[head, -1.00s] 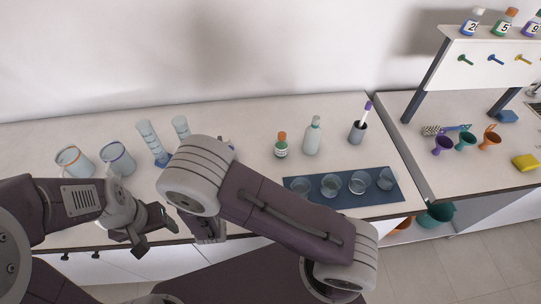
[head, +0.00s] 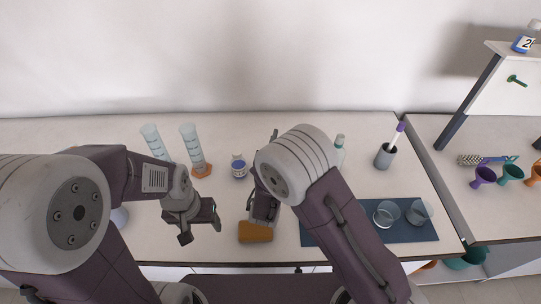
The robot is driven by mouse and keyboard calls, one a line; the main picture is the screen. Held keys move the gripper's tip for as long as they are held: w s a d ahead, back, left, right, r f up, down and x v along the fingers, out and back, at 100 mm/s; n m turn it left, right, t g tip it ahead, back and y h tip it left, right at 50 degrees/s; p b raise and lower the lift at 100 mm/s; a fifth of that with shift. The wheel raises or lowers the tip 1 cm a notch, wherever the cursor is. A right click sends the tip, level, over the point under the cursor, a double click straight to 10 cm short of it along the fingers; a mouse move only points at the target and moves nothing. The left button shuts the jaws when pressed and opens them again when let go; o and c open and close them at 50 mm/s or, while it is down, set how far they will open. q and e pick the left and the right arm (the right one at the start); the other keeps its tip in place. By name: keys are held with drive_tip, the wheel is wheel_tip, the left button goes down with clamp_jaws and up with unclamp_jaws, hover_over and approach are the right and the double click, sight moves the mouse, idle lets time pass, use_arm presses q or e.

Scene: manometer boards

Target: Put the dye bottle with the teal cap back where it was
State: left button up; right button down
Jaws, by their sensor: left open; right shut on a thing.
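No teal cap shows clearly in the head view. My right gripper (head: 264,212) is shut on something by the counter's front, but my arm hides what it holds. A small bottle with a white cap and blue label (head: 239,167) stands upright behind and left of it. A pale green tall bottle (head: 340,146) shows partly behind my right arm. My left gripper (head: 201,226) is open and empty above the front of the counter, left of the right gripper.
Two graduated cylinders (head: 195,152) stand at the back left. An orange-brown block (head: 255,232) lies just below my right gripper. A blue mat (head: 400,232) with glass beakers lies at right. A grey cup with a purple-tipped pen (head: 385,157) stands behind it.

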use_arm(q)
drive_tip(key=shift+w+f+b, duration=0.1)
drive_tip(key=shift+f+b, duration=0.35)
drive_tip(key=shift+f, duration=0.4)
wheel_tip(320, 180, down, 3)
drive_tip(key=b, duration=0.3)
drive_tip(key=shift+r, duration=0.2)
drive_tip(key=shift+f, duration=0.2)
use_arm(e)
drive_tip(key=w+a+f, duration=0.2)
drive_tip(key=a+f, duration=0.1)
drive_tip(key=f, duration=0.4)
drive_tip(key=shift+w+a, duration=0.15)
drive_tip(key=shift+a, duration=0.1)
drive_tip(key=c, duration=1.1)
unclamp_jaws()
drive_tip(key=shift+c, duration=0.2)
use_arm(q)
drive_tip(key=shift+r, duration=0.1)
use_arm(e)
drive_tip(key=shift+r, duration=0.1)
